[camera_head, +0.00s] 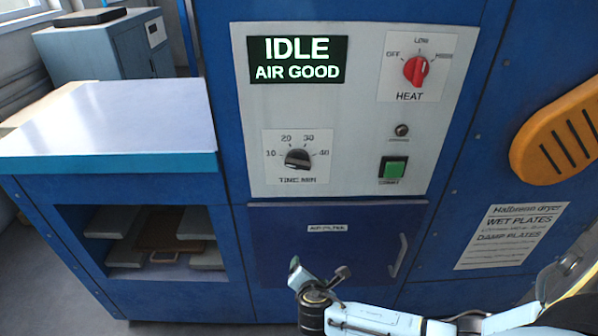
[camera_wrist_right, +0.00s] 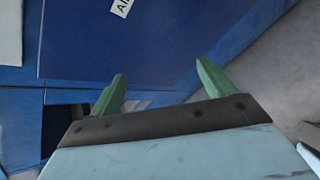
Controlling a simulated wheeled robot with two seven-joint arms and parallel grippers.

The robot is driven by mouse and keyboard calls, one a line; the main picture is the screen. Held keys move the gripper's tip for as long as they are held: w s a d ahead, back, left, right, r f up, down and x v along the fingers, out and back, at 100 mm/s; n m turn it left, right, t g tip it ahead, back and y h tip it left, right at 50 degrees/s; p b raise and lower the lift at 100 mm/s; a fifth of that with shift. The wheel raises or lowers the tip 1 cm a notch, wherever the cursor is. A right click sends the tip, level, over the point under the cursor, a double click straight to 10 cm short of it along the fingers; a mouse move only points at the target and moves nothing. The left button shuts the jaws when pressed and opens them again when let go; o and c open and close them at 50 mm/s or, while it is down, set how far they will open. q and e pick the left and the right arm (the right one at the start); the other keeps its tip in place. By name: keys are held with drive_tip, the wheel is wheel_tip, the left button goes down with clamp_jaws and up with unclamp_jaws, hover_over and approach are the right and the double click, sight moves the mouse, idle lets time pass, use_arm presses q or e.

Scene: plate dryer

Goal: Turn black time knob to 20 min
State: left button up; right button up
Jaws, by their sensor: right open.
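The black time knob (camera_head: 298,159) sits low on the left of the pale control panel (camera_head: 350,120), under a dial marked 10, 20, 30 and 40. Where its pointer stands is too small to tell surely. My right gripper (camera_head: 318,272) is below the knob, in front of the blue air-filter door, apart from the knob. In the right wrist view its two green fingers (camera_wrist_right: 160,75) are spread with nothing between them. The knob is not in the wrist view. My left gripper is not in view.
The display (camera_head: 297,60) reads IDLE, AIR GOOD. A red heat knob (camera_head: 415,70) and a green button (camera_head: 394,169) are on the panel's right. The air-filter door (camera_head: 325,235) has a handle (camera_head: 398,255). A white-topped counter (camera_head: 110,120) stands at left.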

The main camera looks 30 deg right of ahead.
drive_tip(key=w+a+r+n+t+h, duration=0.1)
drive_tip(key=w+r+n+t, duration=0.1)
drive_tip(key=r, duration=0.5)
drive_tip(key=w+a+r+n+t+h, duration=0.1)
drive_tip(key=r+n+t, duration=0.1)
drive_tip(key=r, duration=0.6)
drive_tip(key=n+t+h, duration=0.1)
drive_tip(key=t+h, duration=0.1)
approach(298, 168)
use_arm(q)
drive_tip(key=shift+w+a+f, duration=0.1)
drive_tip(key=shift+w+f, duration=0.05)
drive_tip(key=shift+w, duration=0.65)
use_arm(e)
drive_tip(key=x, duration=0.9)
drive_tip(key=shift+w+d, duration=0.1)
drive_tip(key=shift+w, duration=0.15)
drive_tip(key=shift+c, duration=0.3)
drive_tip(key=c, duration=0.9)
